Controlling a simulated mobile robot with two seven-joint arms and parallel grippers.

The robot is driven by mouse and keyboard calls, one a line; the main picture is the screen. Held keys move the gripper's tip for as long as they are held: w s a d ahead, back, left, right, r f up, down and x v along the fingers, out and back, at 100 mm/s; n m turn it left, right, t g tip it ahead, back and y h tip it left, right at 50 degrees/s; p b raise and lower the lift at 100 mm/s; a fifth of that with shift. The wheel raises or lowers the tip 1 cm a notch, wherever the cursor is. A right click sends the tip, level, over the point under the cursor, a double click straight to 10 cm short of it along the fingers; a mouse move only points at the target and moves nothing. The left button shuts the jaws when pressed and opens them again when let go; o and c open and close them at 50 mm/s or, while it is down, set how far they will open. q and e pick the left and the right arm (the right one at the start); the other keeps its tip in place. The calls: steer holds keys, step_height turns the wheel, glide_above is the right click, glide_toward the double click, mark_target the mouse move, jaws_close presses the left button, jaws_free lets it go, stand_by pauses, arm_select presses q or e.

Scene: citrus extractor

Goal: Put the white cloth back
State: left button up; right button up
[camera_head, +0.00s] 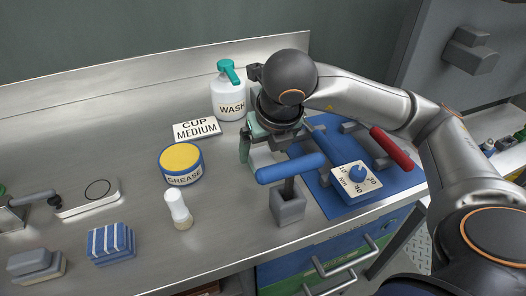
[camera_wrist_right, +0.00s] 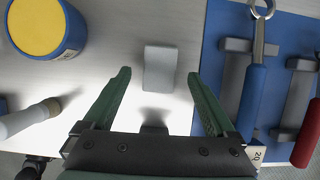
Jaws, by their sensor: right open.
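A pale, whitish block-like piece (camera_wrist_right: 160,68), which may be the folded white cloth, lies on the steel counter in the right wrist view. In the head view its pale side (camera_head: 262,156) shows partly under my right gripper. My right gripper (camera_head: 266,150) is open and points down over it. In the wrist view the green fingers (camera_wrist_right: 159,76) stand apart on either side of the piece, with gaps on both sides. I cannot tell the height left between fingertips and counter. My left gripper is not in view.
A blue-handled tool (camera_head: 290,167) stands in a grey holder (camera_head: 288,207) close to the gripper. The blue mat (camera_head: 323,196) with tools and a dial is right. A wash bottle (camera_head: 229,100), grease tin (camera_head: 181,166), white-topped brush-like item (camera_head: 178,208) and striped block (camera_head: 110,243) stand left.

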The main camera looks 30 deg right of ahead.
steer(key=p+v, duration=0.2)
steer(key=v, duration=0.7)
steer(key=shift+s, duration=0.1)
steer(key=shift+r, duration=0.1)
